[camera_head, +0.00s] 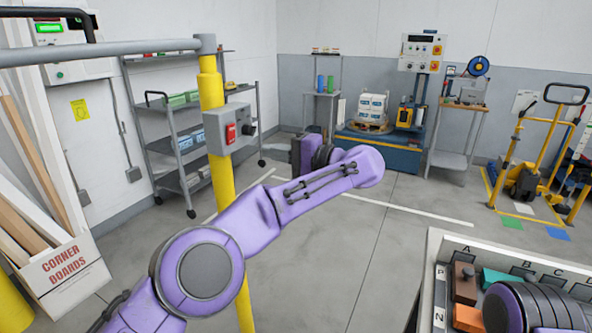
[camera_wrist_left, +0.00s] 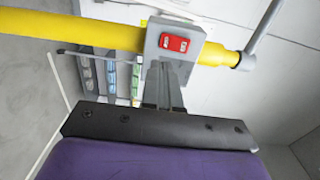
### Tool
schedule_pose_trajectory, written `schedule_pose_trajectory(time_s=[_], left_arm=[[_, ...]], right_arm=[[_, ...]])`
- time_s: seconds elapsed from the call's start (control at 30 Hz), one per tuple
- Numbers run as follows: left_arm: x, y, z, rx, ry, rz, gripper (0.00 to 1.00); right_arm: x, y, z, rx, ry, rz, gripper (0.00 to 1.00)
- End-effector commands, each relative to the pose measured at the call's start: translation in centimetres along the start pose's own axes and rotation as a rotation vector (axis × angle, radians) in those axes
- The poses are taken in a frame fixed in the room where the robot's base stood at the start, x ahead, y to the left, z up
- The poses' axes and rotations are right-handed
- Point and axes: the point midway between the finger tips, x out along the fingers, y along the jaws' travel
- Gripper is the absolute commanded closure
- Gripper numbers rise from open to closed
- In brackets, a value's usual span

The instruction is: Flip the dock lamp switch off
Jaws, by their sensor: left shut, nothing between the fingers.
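A grey switch box (camera_head: 222,128) is mounted on the yellow post in the head view. My right gripper is not seen.
The yellow post (camera_head: 212,90) carries a grey rail (camera_head: 110,51). A grey shelf cart (camera_head: 180,110) stands behind it. A corner boards box (camera_head: 65,278) is at left. A lettered tray (camera_head: 440,270) with blocks is at lower right. The middle floor is clear.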

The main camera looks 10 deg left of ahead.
Motion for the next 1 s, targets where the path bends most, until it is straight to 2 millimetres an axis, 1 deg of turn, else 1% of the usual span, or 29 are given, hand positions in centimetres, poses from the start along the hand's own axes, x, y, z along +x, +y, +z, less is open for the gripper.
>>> schedule_pose_trajectory(time_s=[0.03,0.17,0.2,0.3,0.43,0.67,0.77,0.83,0.87,0.97,1.0], left_arm=[[-1.1,0.6,0.0,-0.003,0.0,-0.001,1.0],[-3.7,0.8,0.1,-0.001,0.0,0.0,1.0],[-4.2,0.2,0.0,0.002,-0.001,0.003,1.0],[-5.3,0.5,0.0,0.003,-0.001,0.002,1.0],[-5.8,0.8,0.1,0.001,-0.002,0.001,1.0],[-5.8,1.0,0.1,0.001,-0.002,0.001,1.0],[-5.8,1.5,-0.3,0.069,0.016,-0.032,1.0],[-6.0,2.9,-1.2,0.262,0.061,-0.126,1.0],[-6.1,4.0,-1.8,0.39,0.085,-0.188,1.0],[-6.1,9.9,-3.6,0.963,0.157,-0.467,1.0],[-6.0,13.3,-3.9,1.221,0.174,-0.593,1.0]], right_arm=[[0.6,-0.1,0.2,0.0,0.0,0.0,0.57],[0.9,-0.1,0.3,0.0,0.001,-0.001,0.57],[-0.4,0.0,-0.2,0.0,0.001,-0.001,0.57],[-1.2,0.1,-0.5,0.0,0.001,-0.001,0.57],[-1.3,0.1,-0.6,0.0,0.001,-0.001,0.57],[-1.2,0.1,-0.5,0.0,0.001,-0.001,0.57],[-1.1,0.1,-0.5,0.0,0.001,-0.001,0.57],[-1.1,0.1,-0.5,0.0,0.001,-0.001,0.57],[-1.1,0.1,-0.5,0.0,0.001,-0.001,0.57],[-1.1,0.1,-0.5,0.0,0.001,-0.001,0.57],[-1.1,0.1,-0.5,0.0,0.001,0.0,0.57]])
